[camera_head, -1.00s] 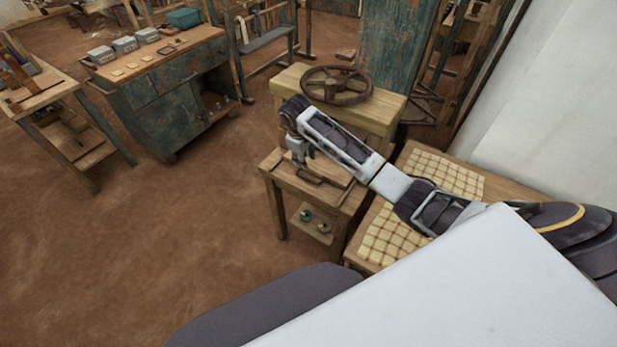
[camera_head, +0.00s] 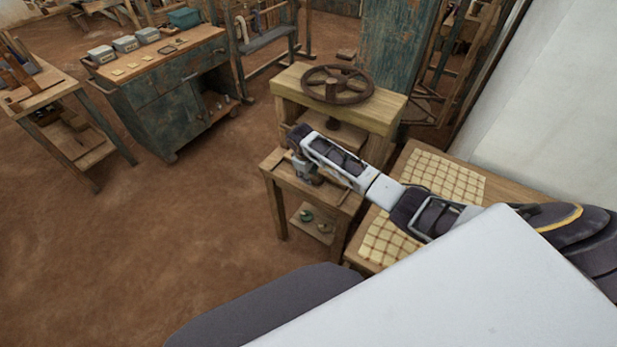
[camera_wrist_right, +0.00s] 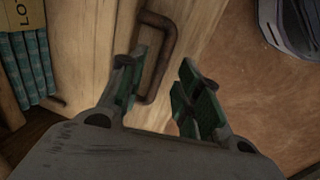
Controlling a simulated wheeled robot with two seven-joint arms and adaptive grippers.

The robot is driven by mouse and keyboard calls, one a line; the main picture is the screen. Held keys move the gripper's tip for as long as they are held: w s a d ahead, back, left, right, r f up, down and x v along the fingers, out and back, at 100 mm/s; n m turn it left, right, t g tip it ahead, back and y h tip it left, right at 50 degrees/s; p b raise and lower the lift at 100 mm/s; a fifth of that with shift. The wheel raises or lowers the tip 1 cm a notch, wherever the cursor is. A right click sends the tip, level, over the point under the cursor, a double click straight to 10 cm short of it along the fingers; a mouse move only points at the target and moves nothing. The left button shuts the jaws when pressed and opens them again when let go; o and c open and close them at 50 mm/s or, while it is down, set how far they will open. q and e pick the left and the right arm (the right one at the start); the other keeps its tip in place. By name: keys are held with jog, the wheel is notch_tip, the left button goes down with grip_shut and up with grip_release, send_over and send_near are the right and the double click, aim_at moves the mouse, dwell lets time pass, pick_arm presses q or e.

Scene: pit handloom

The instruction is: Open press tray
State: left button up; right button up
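The wooden press (camera_head: 385,115) carries a rusty handwheel (camera_head: 338,84) on top. A low wooden stand (camera_head: 283,190) is in front of it, mostly under my right arm. In the right wrist view a brown U-shaped handle (camera_wrist_right: 158,22) is fixed to a pale wooden part (camera_wrist_right: 95,50), which I take to be the press tray. My right gripper (camera_wrist_right: 156,80) is open, with the handle's lower end between its fingers, closer to the left finger; contact is unclear. In the head view the right gripper (camera_head: 307,172) is over the stand. My left gripper is out of view.
A table with checkered cloth (camera_head: 447,175) is right of the stand. Small round items (camera_head: 306,215) lie on the stand's lower shelf. A blue-green cabinet (camera_head: 165,105) stands at left.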

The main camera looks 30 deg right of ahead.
jog(key=shift+w+d+f, duration=0.1)
jog(key=shift+f, duration=0.8)
grip_shut()
